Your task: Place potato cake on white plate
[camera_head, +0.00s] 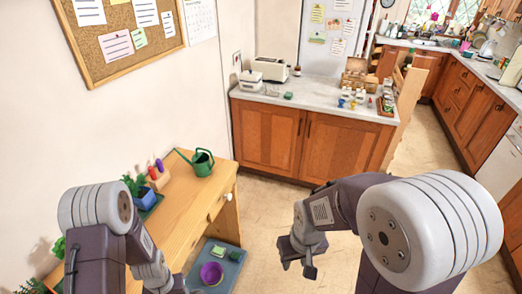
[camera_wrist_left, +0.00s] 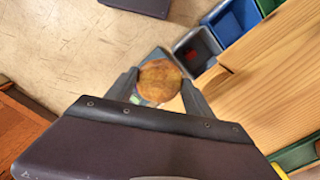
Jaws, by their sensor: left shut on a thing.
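The potato cake (camera_wrist_left: 160,81), round and golden brown, is held between the two dark fingers of my left gripper (camera_wrist_left: 160,84) in the left wrist view, above the floor beside the wooden desk. In the head view the left arm reaches down at the bottom left, and neither its fingertips nor the cake shows clearly. My right gripper (camera_head: 298,267) hangs open and empty above the floor, in front of the wooden cabinet. I cannot make out a white plate in either view.
The wooden desk (camera_head: 188,203) at the left bears a green watering can (camera_head: 202,163) and potted plants. A blue-grey tray (camera_head: 214,262) with a purple bowl (camera_head: 211,273) is low beside it. The marble counter (camera_head: 312,97) carries a toaster (camera_head: 270,69) and small jars. Open floor lies between.

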